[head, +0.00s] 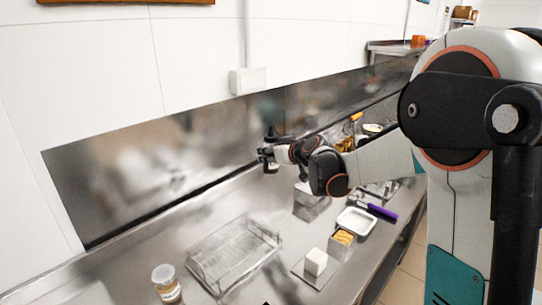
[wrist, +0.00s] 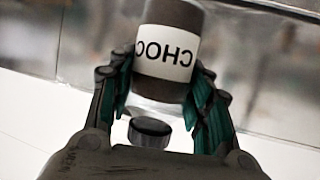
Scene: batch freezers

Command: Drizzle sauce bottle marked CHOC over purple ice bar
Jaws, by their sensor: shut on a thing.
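My gripper (head: 268,157) is shut on a dark brown bottle (head: 271,168) above the steel counter near the back wall. In the wrist view, the bottle (wrist: 172,15) sits between both fingers of my gripper (wrist: 163,100), and its white label reads CHOC, upside down in that picture. A dark round piece (wrist: 150,128) shows by the bottle's lower end; I cannot tell if it is part of it. A purple, elongated thing (head: 382,212) lies by a white tray at the right; I cannot tell whether it is an ice bar or a handle.
A white block (head: 316,261) is on a small board, near a box with yellow contents (head: 343,237). The white tray (head: 356,222) and a metal box (head: 310,205) stand further back.

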